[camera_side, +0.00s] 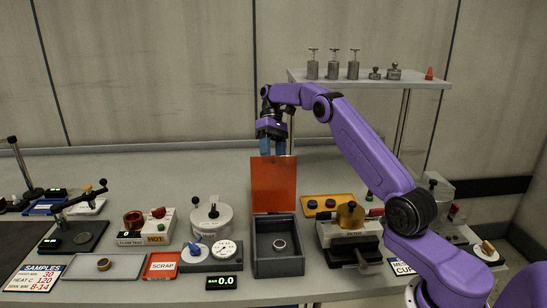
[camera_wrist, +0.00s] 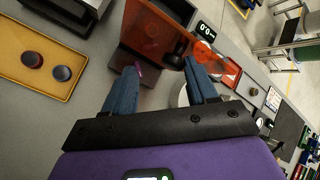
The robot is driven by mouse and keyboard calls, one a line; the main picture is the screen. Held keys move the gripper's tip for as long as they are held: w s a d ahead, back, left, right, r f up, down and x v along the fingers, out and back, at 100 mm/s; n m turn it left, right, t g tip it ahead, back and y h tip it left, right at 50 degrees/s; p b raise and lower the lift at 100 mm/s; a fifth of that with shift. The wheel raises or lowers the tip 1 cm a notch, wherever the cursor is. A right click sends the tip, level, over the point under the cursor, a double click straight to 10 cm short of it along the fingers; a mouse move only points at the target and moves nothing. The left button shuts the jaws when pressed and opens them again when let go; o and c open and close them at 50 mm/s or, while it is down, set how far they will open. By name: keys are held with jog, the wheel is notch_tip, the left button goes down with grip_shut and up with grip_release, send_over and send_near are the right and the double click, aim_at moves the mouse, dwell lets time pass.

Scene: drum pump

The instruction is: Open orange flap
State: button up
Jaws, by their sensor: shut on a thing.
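The orange flap (camera_side: 273,186) stands upright at the back of a grey open-topped box (camera_side: 277,268) in the side view. A small metal ring (camera_side: 279,244) lies inside the box. My gripper (camera_side: 272,150) points down at the top edge of the flap, with its blue fingers at that edge. In the wrist view the flap (camera_wrist: 155,32) is beyond the fingertips, and the two blue fingers of my gripper (camera_wrist: 160,68) stand apart on either side of its near edge. The exact contact is hard to see.
A white round pot (camera_side: 211,220) with a black knob and a gauge stand left of the box. A yellow tray (camera_side: 328,205) with coloured buttons and a grey device with a brass knob (camera_side: 350,216) stand right. A shelf (camera_side: 370,80) with metal weights is behind my arm.

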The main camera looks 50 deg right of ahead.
jog(key=shift+a+f, duration=0.15)
jog(key=shift+f, duration=0.1)
jog(key=shift+s+a+r, duration=0.3)
jog(key=shift+s+a, duration=0.4)
jog(key=shift+a, duration=0.1)
jog(key=s+a+f, duration=0.3)
jog(key=s+a, duration=0.7)
jog(key=shift+s+a+f+t+h, duration=2.1)
jog(key=shift+f+t+h, duration=0.65)
jog(key=shift+f, duration=1.55)
notch_tip(320, 180, up, 18)
jog(key=s+a+f+n, duration=0.2)
jog(key=s+f+n, duration=0.1)
jog(key=s, duration=0.5)
jog(key=shift+s+a+n, duration=0.15)
jog(key=shift+a+n, duration=0.2)
jog(key=shift+n, duration=0.55)
